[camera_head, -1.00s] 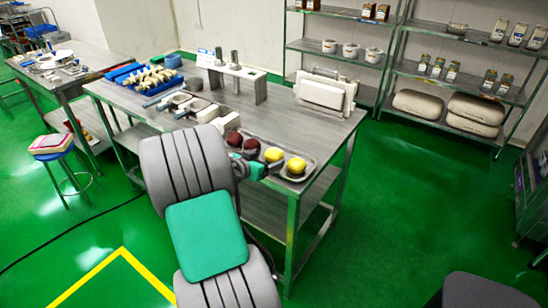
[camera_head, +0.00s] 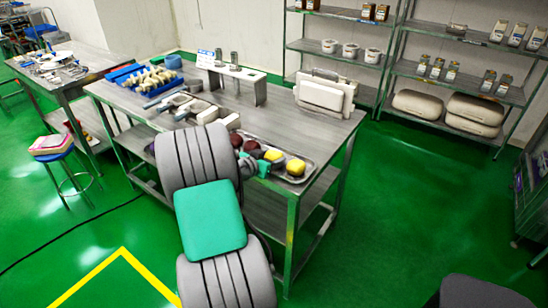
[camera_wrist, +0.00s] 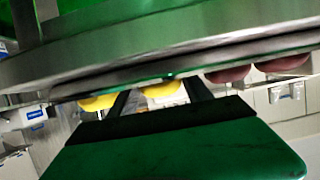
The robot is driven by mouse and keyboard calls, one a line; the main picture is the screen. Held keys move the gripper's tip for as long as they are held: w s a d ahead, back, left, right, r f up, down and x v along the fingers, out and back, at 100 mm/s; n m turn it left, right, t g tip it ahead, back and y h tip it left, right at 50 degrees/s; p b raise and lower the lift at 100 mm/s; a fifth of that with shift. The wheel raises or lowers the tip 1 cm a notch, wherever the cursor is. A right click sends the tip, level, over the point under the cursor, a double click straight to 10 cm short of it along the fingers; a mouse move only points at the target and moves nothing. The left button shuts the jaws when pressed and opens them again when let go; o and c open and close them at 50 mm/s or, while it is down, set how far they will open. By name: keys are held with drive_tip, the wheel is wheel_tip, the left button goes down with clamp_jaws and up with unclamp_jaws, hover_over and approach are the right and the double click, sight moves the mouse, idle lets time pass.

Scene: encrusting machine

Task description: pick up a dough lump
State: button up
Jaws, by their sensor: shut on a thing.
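Two yellow dough lumps and two dark red ones lie in a row at the metal tray (camera_head: 312,166) in the head view. My gripper (camera_wrist: 157,97) has one finger on each side of a yellow dough lump (camera_wrist: 162,89) in the wrist view and is shut on it. In the head view this held lump (camera_head: 273,155) is partly hidden by my gripper. The other yellow lump (camera_head: 295,167) sits to its right, outside the fingers. The dark red lumps (camera_head: 236,140) are to its left, partly behind my arm. I cannot tell whether the held lump is clear of the tray.
The tray is on the steel table (camera_head: 325,128) near its right end. White boards (camera_head: 325,96) stand behind it, and a metal stand (camera_head: 240,80) is further left. A blue tray of pale pieces (camera_head: 150,78) is at the far left. Open floor lies right of the table.

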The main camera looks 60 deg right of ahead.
drive_tip(key=c, duration=0.6)
drive_tip(key=shift+o, duration=0.2)
drive_tip(key=shift+r, duration=0.1)
